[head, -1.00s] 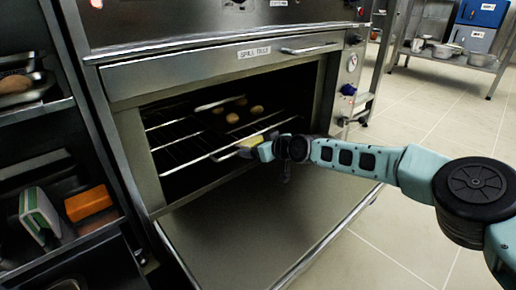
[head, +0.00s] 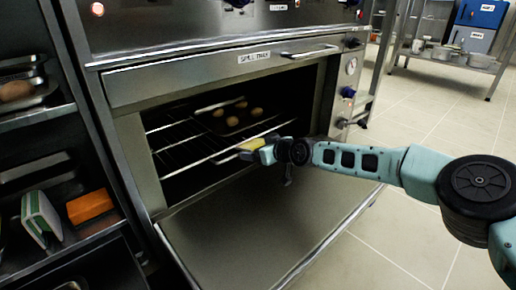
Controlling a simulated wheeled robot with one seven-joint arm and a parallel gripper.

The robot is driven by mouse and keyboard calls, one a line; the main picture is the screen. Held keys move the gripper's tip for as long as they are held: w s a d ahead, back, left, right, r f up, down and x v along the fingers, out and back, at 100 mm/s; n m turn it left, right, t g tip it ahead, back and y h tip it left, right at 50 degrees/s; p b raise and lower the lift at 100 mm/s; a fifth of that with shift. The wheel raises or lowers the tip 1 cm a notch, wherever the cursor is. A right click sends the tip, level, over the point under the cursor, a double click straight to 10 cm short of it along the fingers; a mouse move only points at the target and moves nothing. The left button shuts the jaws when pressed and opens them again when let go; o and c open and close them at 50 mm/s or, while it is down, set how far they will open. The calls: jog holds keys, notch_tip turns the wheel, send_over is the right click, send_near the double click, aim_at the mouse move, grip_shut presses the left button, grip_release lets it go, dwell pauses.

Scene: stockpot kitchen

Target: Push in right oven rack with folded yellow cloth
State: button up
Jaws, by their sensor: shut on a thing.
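The oven rack (head: 187,143) is a wire rack inside the open oven (head: 135,160), with its front bar near the oven mouth. A dark tray with several round brown items (head: 233,121) sits on the rack toward the back. The folded yellow cloth (head: 252,145) is at the right part of the rack's front bar. My gripper (head: 262,152) is shut on the cloth, at the oven mouth. The fingertips are small and partly hidden by the wrist, so I cannot tell whether the cloth presses on the bar.
The oven door (head: 250,215) is folded down in front, below my arm. A shelf unit at left holds a green-and-white sponge (head: 40,215) and an orange block (head: 90,206). A metal side rail stands right of the oven. The floor (head: 420,120) at right is clear.

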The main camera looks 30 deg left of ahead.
jog(key=shift+s+d+r+p, duration=0.3)
jog(key=shift+d+p, duration=0.3)
jog(key=shift+p, duration=0.2)
dwell(1.0)
jog(key=shift+d+r+p, duration=0.35)
jog(key=shift+d+p, duration=0.05)
jog(key=shift+p, duration=0.4)
jog(key=shift+p+v, duration=1.95)
jog(key=shift+p, duration=0.5)
jog(key=shift+s+d+f, duration=0.1)
jog(key=shift+d+f, duration=0.05)
